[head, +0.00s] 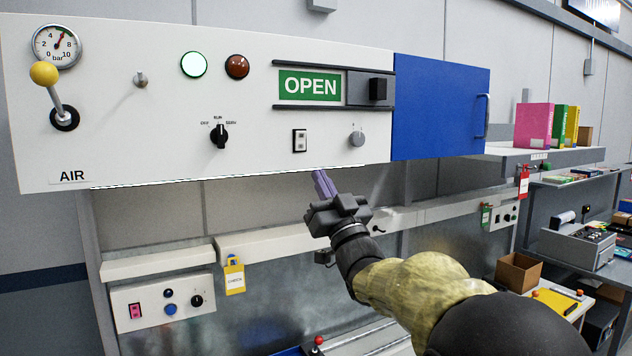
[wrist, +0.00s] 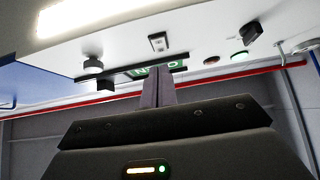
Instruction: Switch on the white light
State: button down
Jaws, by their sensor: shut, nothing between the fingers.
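A white panel (head: 110,110) carries the controls. A small black-and-white rocker switch (head: 299,140) sits under the green OPEN sign (head: 309,86); it also shows in the wrist view (wrist: 158,42). Its position is too small to tell. A round lamp (head: 193,64) glows whitish green beside a dark red lamp (head: 237,66). A bright white strip shows along the panel's underside in the wrist view (wrist: 100,12). My gripper (head: 320,178) is shut and empty, just below the panel's lower edge and the rocker switch, apart from it. Its fingers point up in the wrist view (wrist: 157,88).
A black selector (head: 219,135), a grey knob (head: 357,138), a metal toggle (head: 140,79) and a yellow-knobbed lever (head: 50,90) stick out of the panel. A blue door (head: 440,108) adjoins it on the right. A smaller control box (head: 163,300) is lower left.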

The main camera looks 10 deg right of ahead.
jog(key=b+v, duration=0.1)
jog(key=v, duration=0.2)
jog(key=b+v, duration=0.1)
jog(key=v, duration=0.1)
jog(key=shift+f+b, duration=0.35)
jog(key=shift+f, duration=0.2)
jog(key=shift+w, duration=0.1)
jog(key=d+f+m+g+h, duration=0.2)
jog(key=f+g+h, duration=0.25)
jog(key=f, duration=0.85)
jog(key=d+f+m+g+h, duration=0.2)
jog(key=f+g+h, duration=0.25)
jog(key=f, duration=0.85)
jog(key=s+f+g, duration=1.2)
jog(key=s+f, duration=0.7)
jog(key=s, duration=0.4)
jog(key=shift+s+d+g, duration=0.15)
jog(key=shift+d+g, duration=0.05)
jog(key=shift+g, duration=0.1)
